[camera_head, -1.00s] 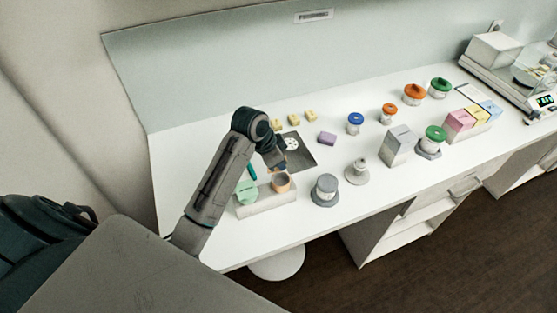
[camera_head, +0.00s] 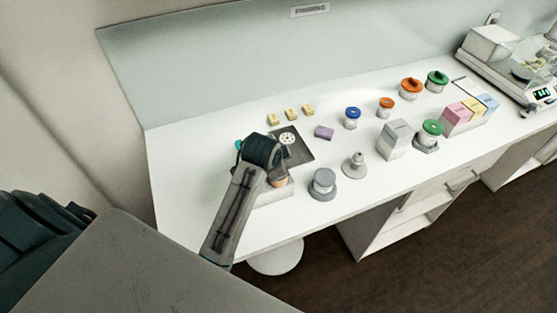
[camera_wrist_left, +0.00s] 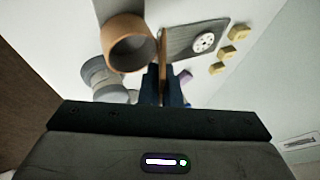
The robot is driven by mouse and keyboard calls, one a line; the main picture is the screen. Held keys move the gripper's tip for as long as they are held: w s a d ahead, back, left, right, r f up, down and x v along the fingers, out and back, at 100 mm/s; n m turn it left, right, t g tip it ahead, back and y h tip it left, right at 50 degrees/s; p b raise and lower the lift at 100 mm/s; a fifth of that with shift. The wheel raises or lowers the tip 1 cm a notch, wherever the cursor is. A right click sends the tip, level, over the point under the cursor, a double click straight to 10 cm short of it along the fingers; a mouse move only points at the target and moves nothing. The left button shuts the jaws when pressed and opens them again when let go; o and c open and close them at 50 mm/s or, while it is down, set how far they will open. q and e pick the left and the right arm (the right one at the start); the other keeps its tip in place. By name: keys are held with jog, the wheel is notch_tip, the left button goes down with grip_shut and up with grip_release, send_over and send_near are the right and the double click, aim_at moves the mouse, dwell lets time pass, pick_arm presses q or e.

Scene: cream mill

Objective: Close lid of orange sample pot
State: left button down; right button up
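The orange sample pot (camera_head: 281,182) shows only in part in the head view, behind my left arm, on a pale block (camera_head: 275,195). In the left wrist view it is an open, empty tan-orange cup (camera_wrist_left: 128,45). Its lid (camera_wrist_left: 164,48) is seen edge-on as a thin strip standing up beside the rim. My left gripper (camera_wrist_left: 162,85) has its dark fingers close together at the lid, one to each side of the strip; I cannot tell whether they grip it. In the head view the left fingers are hidden by the arm. My right gripper is not in view.
A grey jar (camera_head: 323,184) and a small metal weight (camera_head: 354,165) stand right of the block. A dark plate (camera_head: 296,152), a purple block (camera_head: 324,132) and yellow blocks (camera_head: 291,115) lie behind. Several coloured-lid jars stand farther right. The front-left counter is clear.

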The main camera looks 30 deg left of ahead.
pick_arm(q)
jog(key=c, duration=1.6)
grip_release()
jog(key=shift+c, duration=0.2)
jog(key=shift+r, duration=0.1)
jog(key=b+v, duration=0.2)
jog(key=v, duration=0.8)
jog(key=shift+s+r+b, duration=0.15)
jog(key=shift+r+b, duration=0.15)
